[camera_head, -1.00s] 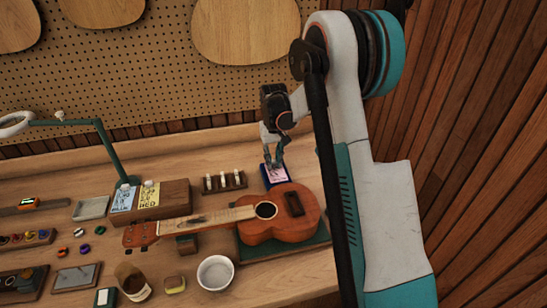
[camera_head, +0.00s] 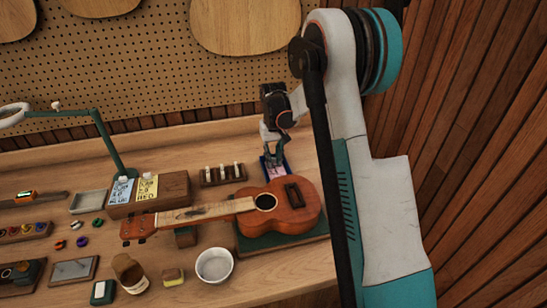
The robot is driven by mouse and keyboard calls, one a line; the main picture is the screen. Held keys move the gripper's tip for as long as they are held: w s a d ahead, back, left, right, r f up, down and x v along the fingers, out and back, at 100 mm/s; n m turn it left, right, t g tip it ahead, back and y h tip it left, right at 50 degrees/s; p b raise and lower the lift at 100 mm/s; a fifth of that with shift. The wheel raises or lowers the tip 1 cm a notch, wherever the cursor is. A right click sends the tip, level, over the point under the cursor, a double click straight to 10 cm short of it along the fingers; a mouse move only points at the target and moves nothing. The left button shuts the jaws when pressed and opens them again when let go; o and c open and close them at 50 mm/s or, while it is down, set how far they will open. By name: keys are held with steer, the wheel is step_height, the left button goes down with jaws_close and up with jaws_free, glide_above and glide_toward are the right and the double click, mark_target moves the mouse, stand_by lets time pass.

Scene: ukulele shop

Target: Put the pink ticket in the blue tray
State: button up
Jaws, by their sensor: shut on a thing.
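The pink ticket (camera_head: 279,172) shows as a small pale pink patch at the fingertips of my gripper (camera_head: 275,164). My gripper points down and is shut on it. The blue tray (camera_head: 288,181) is small and dark blue, behind the ukulele's body on the bench. The ticket appears over or inside the tray; I cannot tell whether it touches the tray's floor. My fingers hide part of both.
The ukulele (camera_head: 292,219) lies on a green mat just in front of the tray. A rack of small bottles (camera_head: 223,175) stands to the left, beside a wooden block with blue and yellow cards (camera_head: 147,188). A white bowl (camera_head: 214,266) is near the front.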

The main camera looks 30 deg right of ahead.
stand_by(0.4)
steer(key=o, duration=0.8)
steer(key=shift+o, duration=0.5)
steer(key=shift+o, duration=0.9)
steer(key=shift+r, duration=0.1)
steer(key=shift+r+p, duration=1.75)
steer(key=shift+r, duration=1.7)
